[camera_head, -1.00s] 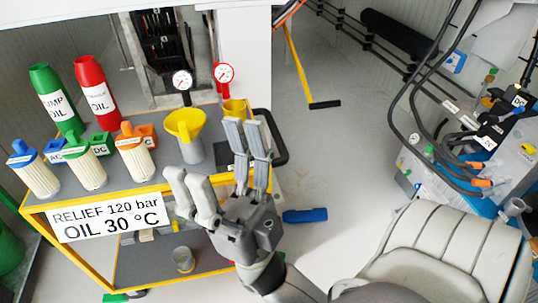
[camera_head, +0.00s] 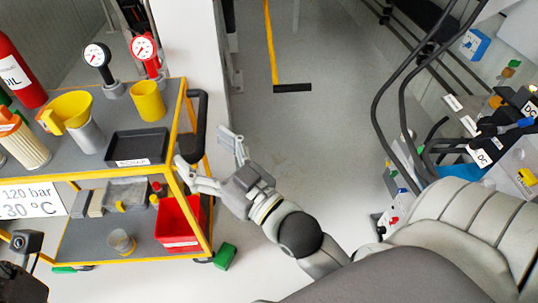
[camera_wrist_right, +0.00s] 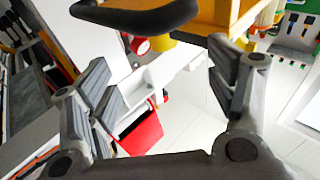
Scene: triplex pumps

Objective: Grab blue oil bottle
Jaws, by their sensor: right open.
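I cannot make out a blue oil bottle in either view now. Any part of it behind my right arm would be hidden. My right gripper (camera_head: 206,150) is open and empty, just right of the cart's right end in the head view. Its spread fingers also show in the right wrist view (camera_wrist_right: 160,62), with nothing between them. A red oil bottle (camera_head: 17,72) stands on the cart top at the far left, partly cut off.
The yellow-framed cart (camera_head: 172,140) holds a yellow funnel (camera_head: 70,107), a yellow cup (camera_head: 148,100), a black tray (camera_head: 137,147) and a red bin (camera_head: 178,222). A green block (camera_head: 225,256) lies by its wheel. Floor (camera_head: 310,140) to the right is clear.

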